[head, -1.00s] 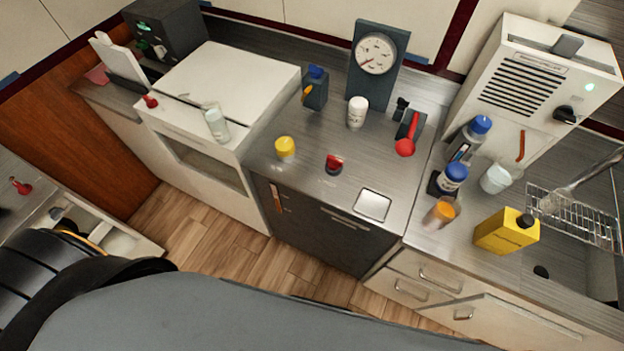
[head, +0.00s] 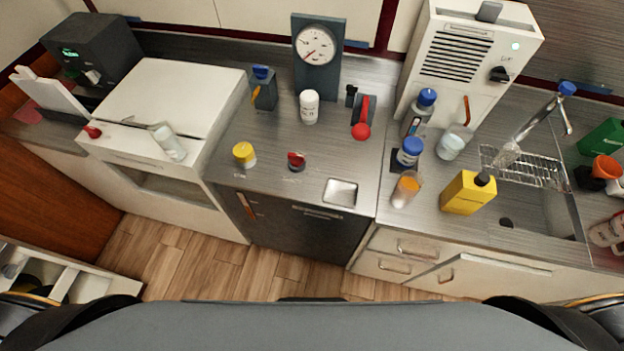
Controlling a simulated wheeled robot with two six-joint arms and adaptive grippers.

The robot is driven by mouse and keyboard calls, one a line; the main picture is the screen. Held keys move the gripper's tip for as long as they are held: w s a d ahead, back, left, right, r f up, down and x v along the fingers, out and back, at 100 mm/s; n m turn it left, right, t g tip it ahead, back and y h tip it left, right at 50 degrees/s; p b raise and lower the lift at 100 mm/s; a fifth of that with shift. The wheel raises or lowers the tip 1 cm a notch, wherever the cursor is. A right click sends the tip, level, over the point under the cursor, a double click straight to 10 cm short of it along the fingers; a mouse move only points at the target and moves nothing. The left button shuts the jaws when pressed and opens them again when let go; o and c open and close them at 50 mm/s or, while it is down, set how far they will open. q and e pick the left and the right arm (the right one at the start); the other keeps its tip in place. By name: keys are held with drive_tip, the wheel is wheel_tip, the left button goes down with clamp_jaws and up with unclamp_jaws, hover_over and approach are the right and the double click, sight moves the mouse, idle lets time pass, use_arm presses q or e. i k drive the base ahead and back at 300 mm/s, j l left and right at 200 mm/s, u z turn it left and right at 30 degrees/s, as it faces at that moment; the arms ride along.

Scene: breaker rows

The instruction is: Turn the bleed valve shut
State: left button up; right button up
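No label for the bleed valve is readable, so I cannot tell which control it is. A yellow round knob (head: 244,154) and a red round knob (head: 296,161) stand on the steel counter. A dark block with a blue top and an orange lever (head: 264,88) stands behind them, left of a dial gauge (head: 316,45) on a dark panel. A red ball-ended lever (head: 362,120) is on a dark mount to the right. Neither gripper is in view; only dark parts of my arms show at the bottom corners.
A white capped bottle (head: 309,106), blue-capped bottles (head: 411,152), an orange-topped jar (head: 406,189) and a yellow container (head: 468,192) stand on the counter. A white vented box (head: 460,60) stands behind, a sink (head: 530,215) lies right. Wooden floor (head: 190,260) is clear.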

sight(261, 72)
drive_tip(key=j+u, duration=0.1)
drive_tip(key=j, duration=1.55)
